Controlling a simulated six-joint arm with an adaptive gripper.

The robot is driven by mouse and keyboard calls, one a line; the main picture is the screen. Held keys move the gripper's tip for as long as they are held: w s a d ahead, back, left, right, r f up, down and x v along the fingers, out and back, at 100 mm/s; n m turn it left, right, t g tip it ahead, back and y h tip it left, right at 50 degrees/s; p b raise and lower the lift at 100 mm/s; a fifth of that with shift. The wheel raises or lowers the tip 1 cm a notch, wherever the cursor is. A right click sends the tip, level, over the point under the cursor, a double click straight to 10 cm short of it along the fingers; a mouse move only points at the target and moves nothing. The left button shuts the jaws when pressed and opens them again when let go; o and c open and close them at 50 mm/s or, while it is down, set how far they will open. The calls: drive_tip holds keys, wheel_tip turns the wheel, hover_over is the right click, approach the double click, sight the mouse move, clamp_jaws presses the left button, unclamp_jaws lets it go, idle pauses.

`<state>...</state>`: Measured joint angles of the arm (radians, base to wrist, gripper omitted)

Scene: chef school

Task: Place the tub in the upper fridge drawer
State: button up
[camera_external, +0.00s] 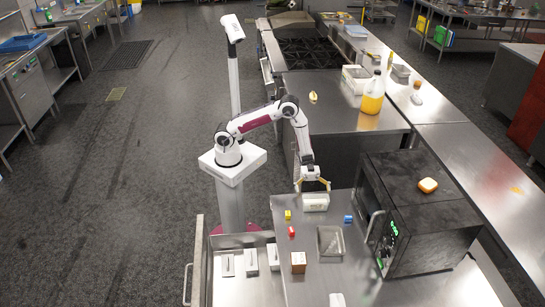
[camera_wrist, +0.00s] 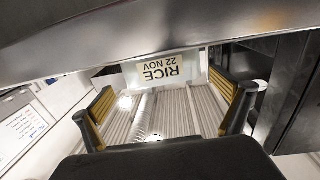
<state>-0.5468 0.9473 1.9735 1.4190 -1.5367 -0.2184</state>
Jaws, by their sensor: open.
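A small white tub (camera_external: 316,203) sits on the steel counter, directly below my gripper (camera_external: 313,186). In the wrist view a pale label reading "RICE 22 NOV" (camera_wrist: 161,70) shows upside down, just beyond the fingers. My gripper (camera_wrist: 165,101) is open, with its yellow-padded fingers apart and nothing clamped between them. A light ribbed surface shows between the fingers; I cannot tell exactly what part it is. The open fridge drawer (camera_external: 207,288) is at the lower left and holds several white boxes.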

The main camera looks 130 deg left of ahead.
sight(315, 195)
drive_tip(key=shift+w+d, duration=0.2)
drive_tip(key=shift+d, duration=0.05)
drive_tip(key=shift+x, duration=2.55)
drive_tip(key=shift+w+a+f, duration=0.1)
drive_tip(key=shift+w+a, duration=0.05)
drive_tip(key=c, duration=1.2)
drive_tip(key=shift+c, duration=0.2)
wheel_tip(315, 195, up, 10)
